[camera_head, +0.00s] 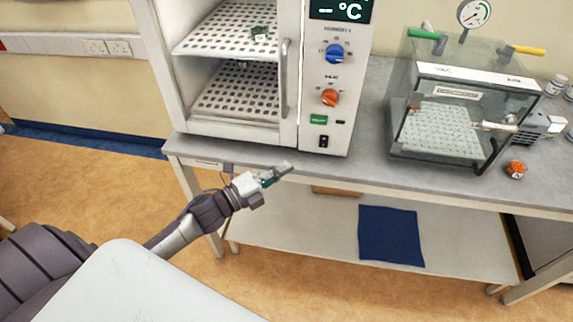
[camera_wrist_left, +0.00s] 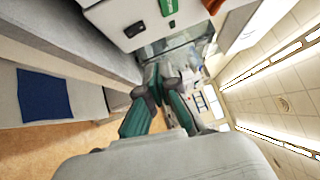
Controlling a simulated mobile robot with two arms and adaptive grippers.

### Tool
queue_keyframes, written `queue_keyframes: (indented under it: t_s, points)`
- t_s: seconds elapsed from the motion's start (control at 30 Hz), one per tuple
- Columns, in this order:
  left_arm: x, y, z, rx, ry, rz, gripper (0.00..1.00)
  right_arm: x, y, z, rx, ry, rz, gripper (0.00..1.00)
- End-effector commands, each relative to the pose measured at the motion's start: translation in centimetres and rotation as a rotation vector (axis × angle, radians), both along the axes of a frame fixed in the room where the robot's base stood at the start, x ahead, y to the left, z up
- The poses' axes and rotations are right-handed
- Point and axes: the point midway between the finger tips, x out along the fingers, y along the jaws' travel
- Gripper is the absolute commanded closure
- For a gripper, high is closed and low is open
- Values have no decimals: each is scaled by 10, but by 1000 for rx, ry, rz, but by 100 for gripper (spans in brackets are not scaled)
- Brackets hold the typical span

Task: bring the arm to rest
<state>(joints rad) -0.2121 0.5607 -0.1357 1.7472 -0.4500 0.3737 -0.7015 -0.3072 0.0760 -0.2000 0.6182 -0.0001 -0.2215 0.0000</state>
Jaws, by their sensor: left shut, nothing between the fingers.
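My left arm comes in from the left in the head view. Its gripper (camera_head: 278,173) is shut and empty, in front of the bench's front edge and below the oven's front. In the left wrist view, the dark-tipped green fingers of the left gripper (camera_wrist_left: 161,82) point toward the bench and the oven's lower front. My right gripper is not seen.
A white oven (camera_head: 325,135) with perforated shelves stands on the grey bench (camera_head: 365,150). A clear vacuum chamber (camera_head: 470,75) with a gauge is at right. An orange knob-like item (camera_head: 515,169) lies nearby. A blue mat (camera_head: 390,236) lies on the lower shelf. Floor shows at left.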

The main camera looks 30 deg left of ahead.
Motion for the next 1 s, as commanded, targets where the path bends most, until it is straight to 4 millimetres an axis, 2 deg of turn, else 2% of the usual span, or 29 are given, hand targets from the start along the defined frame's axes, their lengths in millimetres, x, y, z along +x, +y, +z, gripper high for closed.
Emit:
queue_keyframes:
  t_s: [0.23,0.3,0.37,0.47,0.53,0.6,0.67,0.7,0.77,0.8,0.87,0.9,0.97,1.0]
  points:
    - [0,1,-3,-4,8,4,100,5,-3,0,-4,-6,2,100]
    - [1,5,-15,-24,41,24,100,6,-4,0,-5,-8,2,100]
    - [2,12,-36,-57,98,58,100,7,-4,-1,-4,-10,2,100]
    - [-2,30,-92,-153,252,153,100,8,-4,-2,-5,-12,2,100]
    - [-11,42,-142,-236,385,238,100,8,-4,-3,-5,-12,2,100]
    - [-27,53,-194,-322,519,331,100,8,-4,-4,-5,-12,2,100]
    - [-46,59,-235,-391,628,408,100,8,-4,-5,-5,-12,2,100]
    - [-60,62,-263,-435,701,461,100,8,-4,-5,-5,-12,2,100]
    - [-85,64,-302,-499,805,541,100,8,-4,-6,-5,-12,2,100]
    - [-104,64,-327,-541,875,596,100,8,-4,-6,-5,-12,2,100]
    - [-134,62,-362,-598,974,678,100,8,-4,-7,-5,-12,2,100]
    - [-155,60,-384,-634,1038,733,100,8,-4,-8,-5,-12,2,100]
    - [-190,55,-414,-687,1132,819,100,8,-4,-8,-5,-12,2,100]
    - [-214,50,-433,-719,1194,877,100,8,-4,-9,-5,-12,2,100]
